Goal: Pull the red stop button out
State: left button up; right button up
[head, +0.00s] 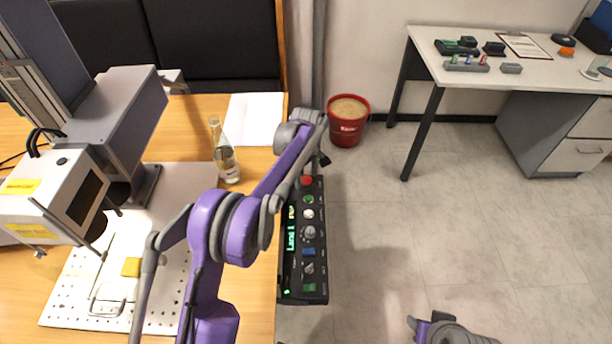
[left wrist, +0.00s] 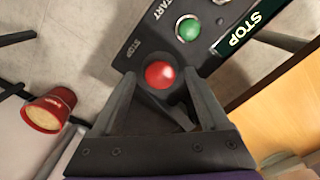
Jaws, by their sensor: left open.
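The red stop button (head: 306,180) is at the far end of the black control panel (head: 311,296) beside the table edge. In the left wrist view the round red button (left wrist: 159,74) is next to the word STOP. My left gripper (head: 316,165) is at that end of the panel. In the left wrist view my open left gripper (left wrist: 160,82) has one finger on each side of the button. I cannot tell whether the fingers touch it.
A green button (left wrist: 188,28) sits close to the red one. A red bucket (head: 347,122) stands on the floor beyond the panel. The floor at right is clear.

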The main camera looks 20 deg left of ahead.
pick_arm(q)
grip_shut()
